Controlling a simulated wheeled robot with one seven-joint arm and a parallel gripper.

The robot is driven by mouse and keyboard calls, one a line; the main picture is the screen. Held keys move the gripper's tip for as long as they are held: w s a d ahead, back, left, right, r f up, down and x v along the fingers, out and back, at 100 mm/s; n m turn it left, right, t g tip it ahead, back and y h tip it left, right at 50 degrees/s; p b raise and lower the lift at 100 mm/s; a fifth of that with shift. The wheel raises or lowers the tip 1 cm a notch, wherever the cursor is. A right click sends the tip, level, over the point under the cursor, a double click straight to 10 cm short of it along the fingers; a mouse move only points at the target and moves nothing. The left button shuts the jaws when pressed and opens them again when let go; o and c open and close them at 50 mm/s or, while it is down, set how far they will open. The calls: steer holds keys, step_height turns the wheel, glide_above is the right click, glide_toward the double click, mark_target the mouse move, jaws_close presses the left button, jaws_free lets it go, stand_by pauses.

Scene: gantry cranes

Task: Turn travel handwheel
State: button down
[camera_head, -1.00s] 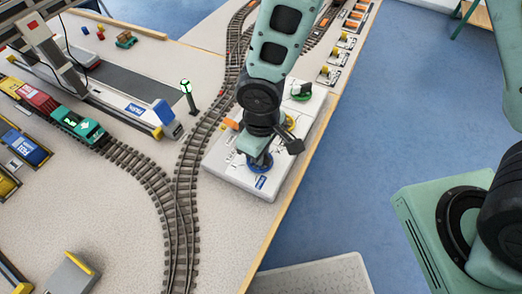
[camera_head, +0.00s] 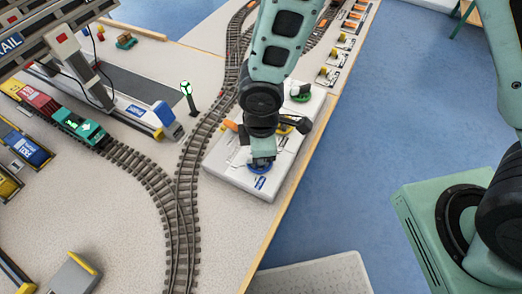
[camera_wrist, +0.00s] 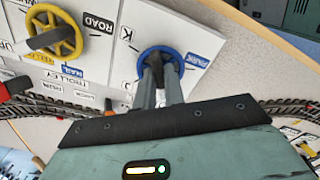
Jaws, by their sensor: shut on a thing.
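A blue handwheel (camera_wrist: 143,52) stands on the white control panel (camera_head: 215,165), near the panel's front edge in the head view. My gripper (camera_wrist: 162,68) points down at it and is shut on it, with the fingers inside its ring. In the head view the blue handwheel (camera_head: 262,167) is partly hidden under my wrist. A yellow handwheel (camera_wrist: 68,33) stands apart on the same panel. A label near the blue wheel is too small to read surely, so I cannot confirm that it says travel.
A gantry crane (camera_head: 62,38) stands over the layout at the upper left. A green locomotive (camera_head: 78,125) with wagons is on the track (camera_head: 160,185). A green signal (camera_head: 187,92) stands left of the panel. Blue floor lies right of the table edge.

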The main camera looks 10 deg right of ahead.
stand_by(0.4)
steer(key=c, duration=1.5)
jaws_free()
step_height(320, 180, up, 17)
steer(key=shift+r+p, duration=0.2)
steer(key=shift+p, duration=1.05)
